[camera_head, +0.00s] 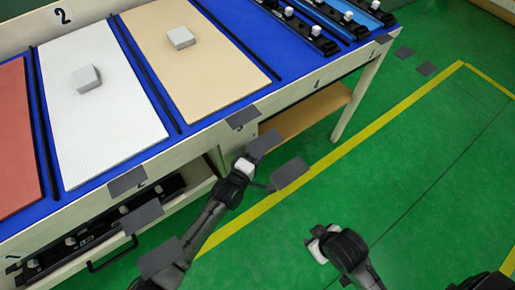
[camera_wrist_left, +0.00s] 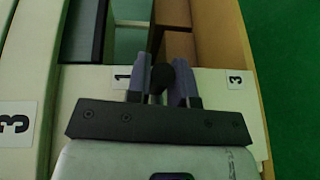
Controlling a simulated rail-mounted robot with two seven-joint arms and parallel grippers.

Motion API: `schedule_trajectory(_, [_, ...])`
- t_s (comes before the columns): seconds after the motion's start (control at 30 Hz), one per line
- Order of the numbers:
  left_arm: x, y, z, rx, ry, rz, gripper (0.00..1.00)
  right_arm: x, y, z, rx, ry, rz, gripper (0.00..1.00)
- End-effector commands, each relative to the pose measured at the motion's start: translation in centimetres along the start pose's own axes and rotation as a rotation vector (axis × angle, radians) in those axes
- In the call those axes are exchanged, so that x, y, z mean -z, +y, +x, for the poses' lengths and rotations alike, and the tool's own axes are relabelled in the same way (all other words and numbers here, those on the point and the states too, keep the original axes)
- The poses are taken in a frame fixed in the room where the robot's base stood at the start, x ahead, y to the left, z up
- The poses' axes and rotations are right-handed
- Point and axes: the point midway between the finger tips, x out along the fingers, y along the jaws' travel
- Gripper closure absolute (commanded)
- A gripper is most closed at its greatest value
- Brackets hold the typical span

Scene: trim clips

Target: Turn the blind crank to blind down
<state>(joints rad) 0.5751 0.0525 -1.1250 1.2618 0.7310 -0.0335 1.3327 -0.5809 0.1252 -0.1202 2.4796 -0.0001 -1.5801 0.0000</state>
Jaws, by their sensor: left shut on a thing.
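In the left wrist view, a dark rounded knob (camera_wrist_left: 161,74), which looks like the crank's handle, sits between the two fingers of my left gripper (camera_wrist_left: 157,88). The fingers are shut on it. The rest of the crank is hidden, and I cannot tell its angle. In the head view my left gripper (camera_head: 246,168) is beside the front edge of the workbench. My right gripper (camera_head: 320,243) is over the green floor, apart from the bench; its fingers are too unclear to judge. I cannot make out the blind itself for certain.
The bench (camera_head: 300,84) holds a red panel (camera_head: 17,140), a white panel (camera_head: 105,120) and a tan panel (camera_head: 205,65). Several flat grey squares (camera_head: 289,173) show along its front. An open shelf (camera_head: 300,112) lies below. Floor (camera_head: 420,160) on the right is free.

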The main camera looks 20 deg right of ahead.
Motion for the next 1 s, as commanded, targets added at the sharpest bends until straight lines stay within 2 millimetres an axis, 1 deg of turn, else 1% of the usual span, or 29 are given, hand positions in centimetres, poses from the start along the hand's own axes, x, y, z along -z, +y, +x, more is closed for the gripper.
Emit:
schedule_trajectory(0.03, [0.0,0.9,0.0,0.032,0.000,0.012,1.00,0.6,0.1,-1.8,0.000,0.001,0.001,0.57])
schedule_trajectory(0.2, [-0.1,0.3,0.0,0.152,0.000,0.059,1.00,1.4,0.1,-4.4,0.002,0.001,0.003,0.57])
schedule_trajectory(0.4, [-0.1,-0.6,0.0,0.274,0.000,0.110,1.00,2.3,0.1,-6.9,0.005,0.002,0.006,0.57])
schedule_trajectory(0.53, [-0.1,-1.0,0.0,0.332,0.000,0.134,1.00,2.6,0.1,-8.1,0.006,0.003,0.008,0.57])
schedule_trajectory(0.7, [-0.1,-1.5,0.0,0.383,0.000,0.156,1.00,2.9,0.1,-8.9,0.006,0.003,0.008,0.57])
schedule_trajectory(1.0, [0.0,-2.1,-0.1,0.414,0.000,0.169,1.00,3.0,0.2,-9.3,0.005,0.002,0.006,0.57])
